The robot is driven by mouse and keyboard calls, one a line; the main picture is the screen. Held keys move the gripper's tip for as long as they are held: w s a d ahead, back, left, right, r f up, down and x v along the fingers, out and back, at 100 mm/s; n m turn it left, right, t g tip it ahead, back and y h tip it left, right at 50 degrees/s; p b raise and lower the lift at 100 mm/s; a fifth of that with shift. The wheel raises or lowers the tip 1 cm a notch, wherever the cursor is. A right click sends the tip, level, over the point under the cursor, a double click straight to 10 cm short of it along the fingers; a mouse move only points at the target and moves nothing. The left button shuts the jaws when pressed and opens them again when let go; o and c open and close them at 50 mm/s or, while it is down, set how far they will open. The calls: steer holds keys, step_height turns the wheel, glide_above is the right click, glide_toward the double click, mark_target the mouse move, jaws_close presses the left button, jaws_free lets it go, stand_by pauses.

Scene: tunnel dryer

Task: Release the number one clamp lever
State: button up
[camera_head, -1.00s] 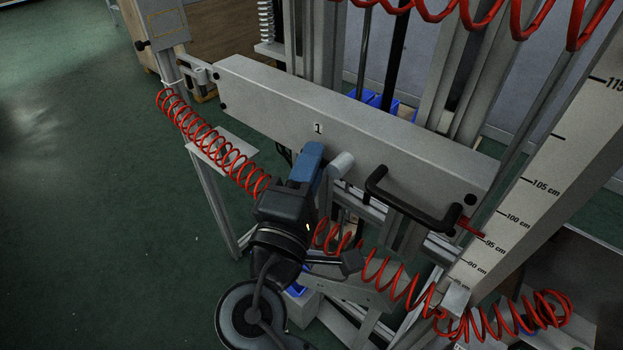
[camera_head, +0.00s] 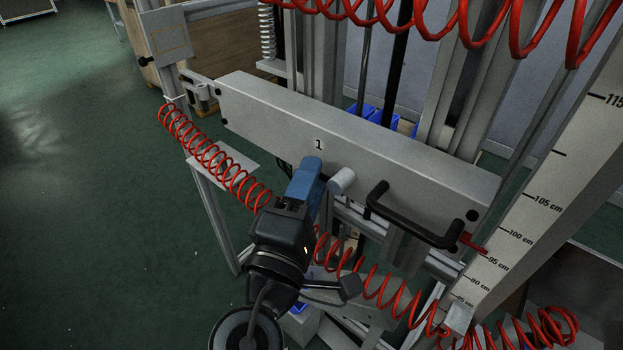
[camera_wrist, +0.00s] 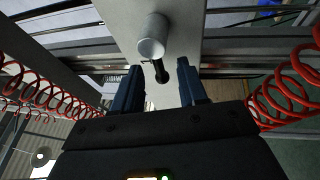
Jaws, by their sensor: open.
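A grey beam (camera_head: 258,105) carries a label "1" (camera_head: 319,145). Below the label a light grey round knob (camera_head: 342,181) sticks out from it. The wrist view shows the knob (camera_wrist: 152,38) end-on, with a short black lever (camera_wrist: 161,72) below it. My gripper (camera_head: 311,178) has blue fingers and is just left of the knob in the head view. In the wrist view my gripper (camera_wrist: 159,72) is open, one finger on each side of the black lever, with gaps on both sides. The lever is hidden in the head view.
A black bar handle (camera_head: 410,220) is on the beam's right part. Red coiled hoses (camera_head: 215,155) hang around the arm. A post with a centimetre scale (camera_head: 545,195) stands at the right. Open green floor (camera_head: 90,220) lies at the left.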

steer(key=v, duration=0.7)
steer(key=shift+b, duration=0.4)
steer(key=s+d+f+g+y+p, duration=0.1)
steer(key=s+d+f+g+y, duration=0.15)
steer(key=d+f, duration=0.4)
steer(key=s+d+f+g+y, duration=0.25)
steer(key=s+d+f, duration=0.2)
steer(key=f, duration=0.35)
steer(key=s+d+f+m+g+y, duration=0.1)
steer(key=s+d+f+m+y, duration=0.1)
steer(key=s+d+m, duration=0.6)
steer(key=s+d+r+m+p, duration=0.1)
steer(key=s+d+r+m, duration=0.2)
steer(key=s+r, duration=0.3)
steer(key=s+d+r+m+t+h, duration=0.1)
steer(key=s+d+r+m, duration=0.2)
steer(key=s+r, duration=0.3)
steer(key=s+m, duration=0.1)
steer(key=s, duration=0.1)
steer(key=shift+s+r+p, duration=0.25)
steer(key=shift+s+p, duration=0.05)
steer(key=shift+p, duration=0.1)
